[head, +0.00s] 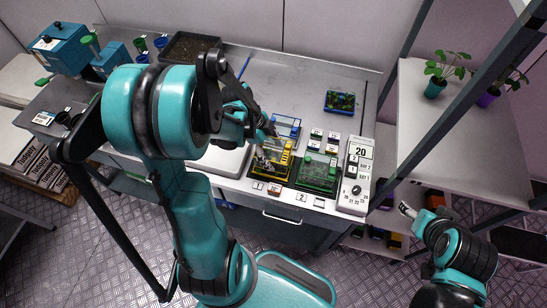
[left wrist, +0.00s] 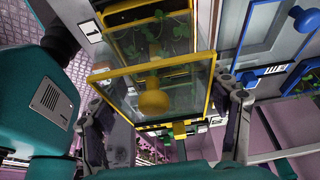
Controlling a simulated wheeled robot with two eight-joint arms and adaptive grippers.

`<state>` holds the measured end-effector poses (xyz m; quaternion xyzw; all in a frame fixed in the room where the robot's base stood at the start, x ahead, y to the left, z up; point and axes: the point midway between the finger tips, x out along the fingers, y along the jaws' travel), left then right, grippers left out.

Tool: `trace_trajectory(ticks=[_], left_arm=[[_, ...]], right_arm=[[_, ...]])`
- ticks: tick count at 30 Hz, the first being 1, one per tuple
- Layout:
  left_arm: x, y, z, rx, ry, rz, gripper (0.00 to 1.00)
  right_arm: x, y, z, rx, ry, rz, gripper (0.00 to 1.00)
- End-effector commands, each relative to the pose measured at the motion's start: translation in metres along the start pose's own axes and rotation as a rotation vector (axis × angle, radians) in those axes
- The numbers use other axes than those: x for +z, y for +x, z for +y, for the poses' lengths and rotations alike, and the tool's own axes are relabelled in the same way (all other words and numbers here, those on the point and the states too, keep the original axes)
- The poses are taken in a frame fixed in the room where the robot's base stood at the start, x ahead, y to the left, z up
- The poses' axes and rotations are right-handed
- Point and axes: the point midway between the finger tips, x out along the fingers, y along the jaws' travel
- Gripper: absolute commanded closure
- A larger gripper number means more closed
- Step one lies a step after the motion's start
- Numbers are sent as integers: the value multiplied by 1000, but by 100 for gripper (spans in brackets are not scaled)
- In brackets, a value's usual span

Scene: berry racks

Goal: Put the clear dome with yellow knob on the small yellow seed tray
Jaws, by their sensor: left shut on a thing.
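The clear dome (left wrist: 118,89) has a yellow rim and a round yellow knob (left wrist: 153,103) facing the left wrist camera. My left gripper (head: 268,131) is shut on the dome, with its fingers at the dome's two sides in the left wrist view. The small yellow seed tray (head: 270,172), with green seedlings, stands on a dark mat at the counter's front. In the left wrist view the yellow tray (left wrist: 148,15) shows beyond the dome, apparently apart from it. My arm partly hides the dome in the head view. My right gripper (head: 406,210) is low at the right, its jaws unclear.
A blue-rimmed clear dome (head: 287,126) is behind. A white control panel (head: 355,178), small label tiles (head: 315,147) and another seedling tray (head: 340,102) are nearby. Shelf posts rise at the right.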

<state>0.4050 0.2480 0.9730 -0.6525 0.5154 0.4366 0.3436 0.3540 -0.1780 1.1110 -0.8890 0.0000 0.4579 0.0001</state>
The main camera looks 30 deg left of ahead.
Motion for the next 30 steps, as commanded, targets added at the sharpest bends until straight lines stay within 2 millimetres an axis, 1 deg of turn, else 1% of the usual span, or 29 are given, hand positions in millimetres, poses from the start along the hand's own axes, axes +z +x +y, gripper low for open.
trace_trajectory(ticks=[1,3,5,12,15,16,18,27,30], left_arm=[[4,10,0,0,0,0,56],[8,20,0,0,0,0,56],[10,25,0,0,0,0,56],[10,25,0,0,0,0,56],[11,28,0,0,0,0,56],[11,27,0,0,0,0,21],[11,27,0,0,0,0,5],[11,26,0,0,0,0,5],[10,23,0,0,0,0,5]], right_arm=[[3,4,0,0,0,0,39],[5,7,0,0,0,0,39],[6,8,0,0,0,0,39],[5,7,0,0,0,0,39],[7,10,0,0,0,0,39],[7,10,0,0,0,0,39],[7,9,0,0,0,0,39],[6,9,0,0,0,0,39],[4,6,0,0,0,0,39]])
